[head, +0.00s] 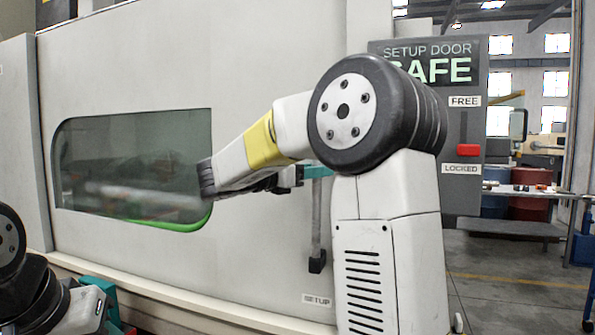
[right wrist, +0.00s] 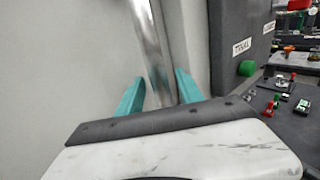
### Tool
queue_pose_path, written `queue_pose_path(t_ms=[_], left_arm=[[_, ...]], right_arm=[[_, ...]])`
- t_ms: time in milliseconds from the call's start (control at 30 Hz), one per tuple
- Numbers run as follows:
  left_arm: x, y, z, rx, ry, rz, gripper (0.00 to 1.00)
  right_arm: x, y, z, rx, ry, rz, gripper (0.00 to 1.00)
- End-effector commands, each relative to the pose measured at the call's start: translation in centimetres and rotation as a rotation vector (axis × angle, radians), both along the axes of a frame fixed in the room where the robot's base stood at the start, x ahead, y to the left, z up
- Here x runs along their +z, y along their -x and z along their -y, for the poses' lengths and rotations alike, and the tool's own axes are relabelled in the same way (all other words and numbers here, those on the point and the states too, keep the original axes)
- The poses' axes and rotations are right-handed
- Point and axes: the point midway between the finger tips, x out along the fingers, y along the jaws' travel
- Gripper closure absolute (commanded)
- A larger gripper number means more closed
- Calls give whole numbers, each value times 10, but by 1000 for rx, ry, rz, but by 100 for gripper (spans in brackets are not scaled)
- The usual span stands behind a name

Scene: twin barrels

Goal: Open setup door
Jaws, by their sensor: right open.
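The setup door (head: 270,80) is a large pale panel with a dark window (head: 130,150), and it looks shut. Its upright metal handle (head: 317,235) stands above a SETUP label (head: 316,300), its upper part hidden by my right arm. My right gripper (head: 315,171) is open at the handle's upper part. In the right wrist view a shiny metal bar (right wrist: 152,45) runs between the teal fingers of this gripper (right wrist: 160,80); contact cannot be told. My left gripper (head: 98,292) is partly in view at the lower left, its jaw opening unclear.
A dark panel (head: 490,130) reads SETUP DOOR SAFE, with a red slider (head: 468,150) low in its slot, near LOCKED. The right wrist view shows a TRIAL label (right wrist: 242,46) and a green knob (right wrist: 247,68). Open floor (head: 520,270) lies at right.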

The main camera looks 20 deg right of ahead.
Motion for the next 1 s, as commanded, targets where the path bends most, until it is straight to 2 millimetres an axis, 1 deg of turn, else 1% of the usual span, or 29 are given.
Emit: queue_pose_path(t_ms=[100,267,300,367,400,467,500,533,1000], left_arm=[[0,0,0,0,0,0,64],[0,0,0,0,0,0,64],[0,0,0,0,0,0,64],[0,0,0,0,0,0,64],[0,0,0,0,0,0,64],[0,0,0,0,0,0,64],[0,0,0,0,0,0,64],[0,0,0,0,0,0,64],[0,0,0,0,0,0,64]], right_arm=[[0,-1,3,0,0,0,57],[0,-1,3,1,0,1,57],[0,-1,3,1,0,1,59],[0,-1,3,1,0,1,70],[0,-1,3,1,0,1,78],[0,-1,3,1,0,1,90],[0,-1,3,1,0,1,98],[0,-1,3,1,0,1,100],[0,-1,3,1,-1,1,100]])
